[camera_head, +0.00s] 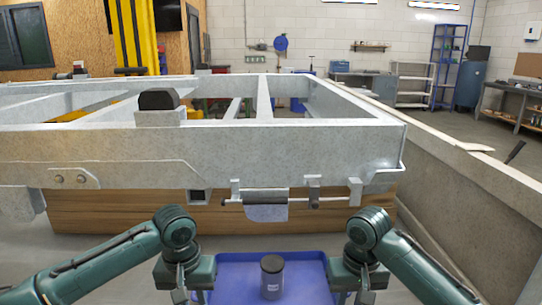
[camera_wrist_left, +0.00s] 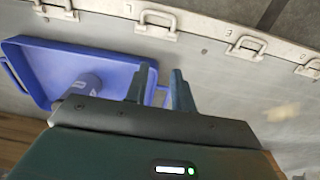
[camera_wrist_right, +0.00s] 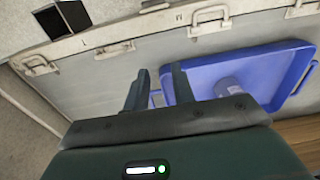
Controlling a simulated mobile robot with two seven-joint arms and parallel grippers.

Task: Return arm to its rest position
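My left gripper (camera_head: 191,296) hangs at the left side of the blue tray (camera_head: 310,271). In the left wrist view its two fingers (camera_wrist_left: 161,80) stand apart with nothing between them. My right gripper (camera_head: 354,296) hangs at the tray's right side. In the right wrist view its fingers (camera_wrist_right: 158,80) are also apart and empty. A grey can with a dark lid (camera_head: 272,277) stands upright in the tray, between the grippers and apart from both. Both arms are bent, with their grippers pointing down.
The galvanised trailer frame (camera_head: 250,143) stands ahead, on wooden beams (camera_head: 130,215). A rod with a black grip (camera_head: 268,201) runs along its front lower edge. A long pale panel (camera_head: 470,200) rises at the right. Shelves and workbenches (camera_head: 515,103) stand far back.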

